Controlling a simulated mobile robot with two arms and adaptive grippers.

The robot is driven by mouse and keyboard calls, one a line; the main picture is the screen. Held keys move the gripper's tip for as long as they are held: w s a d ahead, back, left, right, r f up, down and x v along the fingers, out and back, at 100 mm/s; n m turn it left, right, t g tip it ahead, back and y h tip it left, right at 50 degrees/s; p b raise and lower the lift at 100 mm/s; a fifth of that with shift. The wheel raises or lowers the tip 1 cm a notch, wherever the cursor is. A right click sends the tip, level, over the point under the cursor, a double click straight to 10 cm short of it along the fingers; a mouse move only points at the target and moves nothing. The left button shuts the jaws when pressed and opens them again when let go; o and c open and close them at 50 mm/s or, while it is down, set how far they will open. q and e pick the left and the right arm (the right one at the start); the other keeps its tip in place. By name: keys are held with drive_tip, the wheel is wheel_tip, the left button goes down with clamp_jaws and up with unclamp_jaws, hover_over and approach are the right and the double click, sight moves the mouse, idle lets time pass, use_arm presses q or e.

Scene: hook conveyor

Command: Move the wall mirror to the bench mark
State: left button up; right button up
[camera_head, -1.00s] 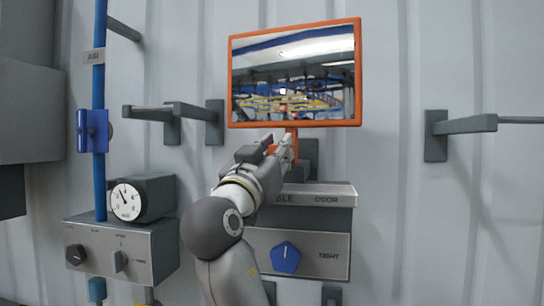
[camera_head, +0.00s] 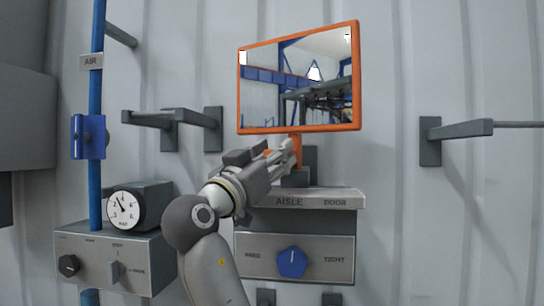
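The wall mirror (camera_head: 300,82) has an orange frame and stands on an orange stem (camera_head: 297,150) above a grey bracket. Its face is turned to one side, with the right edge looking taller than the left. My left gripper (camera_head: 284,156) is at the stem, just below the mirror's lower edge. A bit of orange shows between its fingers, but I cannot tell whether they are closed on it. A bench mark is not visible; my gripper and arm cover the ledge's left end. My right gripper is not in view.
A blue knob (camera_head: 292,262) between FREE and TIGHT points about upward. At left are a gauge (camera_head: 124,209), a control box (camera_head: 110,262) and a blue air pipe (camera_head: 96,170). Grey wall arms stick out at left (camera_head: 170,117) and right (camera_head: 455,131).

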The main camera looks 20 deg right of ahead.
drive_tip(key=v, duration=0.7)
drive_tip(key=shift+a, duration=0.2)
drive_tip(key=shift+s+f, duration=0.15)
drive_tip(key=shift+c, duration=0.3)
